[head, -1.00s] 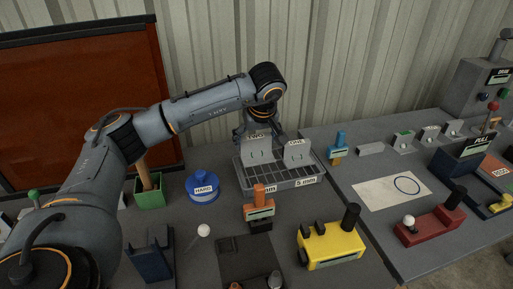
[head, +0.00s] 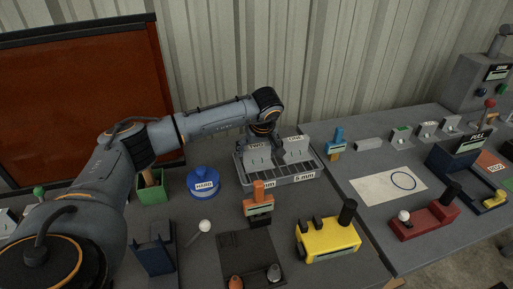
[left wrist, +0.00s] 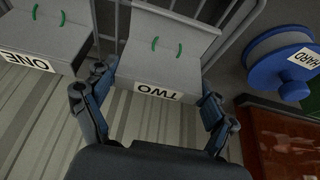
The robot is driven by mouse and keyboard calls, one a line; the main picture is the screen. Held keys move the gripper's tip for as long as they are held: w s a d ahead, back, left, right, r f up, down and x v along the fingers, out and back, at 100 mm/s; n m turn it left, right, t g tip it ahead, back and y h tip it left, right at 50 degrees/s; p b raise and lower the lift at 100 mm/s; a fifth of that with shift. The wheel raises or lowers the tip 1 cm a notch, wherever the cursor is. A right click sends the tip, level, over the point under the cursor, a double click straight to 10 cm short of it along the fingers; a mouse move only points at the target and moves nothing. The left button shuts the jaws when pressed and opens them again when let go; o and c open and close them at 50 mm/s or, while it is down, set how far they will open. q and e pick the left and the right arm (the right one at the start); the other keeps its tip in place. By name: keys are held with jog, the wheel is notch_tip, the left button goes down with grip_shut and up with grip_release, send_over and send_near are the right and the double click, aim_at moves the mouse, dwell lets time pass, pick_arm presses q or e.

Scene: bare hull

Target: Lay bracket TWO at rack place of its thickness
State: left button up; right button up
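Bracket TWO (head: 258,160) is a grey angled plate with a white label and green marks. It stands at the left place of the slotted grey rack (head: 288,182); I cannot tell if it bears fully on it. Bracket ONE (head: 296,151) stands to its right, above the "5 mm" label. My left gripper (head: 262,138) is at TWO's upper edge from behind. In the left wrist view its fingers (left wrist: 158,88) sit against both sides of bracket TWO (left wrist: 163,55). My right gripper is out of view.
A blue HARD disc (head: 203,182) and green box (head: 152,188) are left of the rack. The orange-topped tool (head: 258,199) stands close in front, with a yellow block (head: 328,240) nearer. A corrugated wall (head: 330,60) rises behind.

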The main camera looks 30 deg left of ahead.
aim_at(261, 169)
pick_arm(q)
jog(key=shift+o, duration=1.3)
jog(key=shift+r, duration=0.25)
jog(key=shift+d+r, duration=0.1)
jog(key=shift+r, duration=0.15)
jog(key=b+v, duration=0.2)
jog(key=v, duration=0.9)
jog(key=shift+s, duration=0.15)
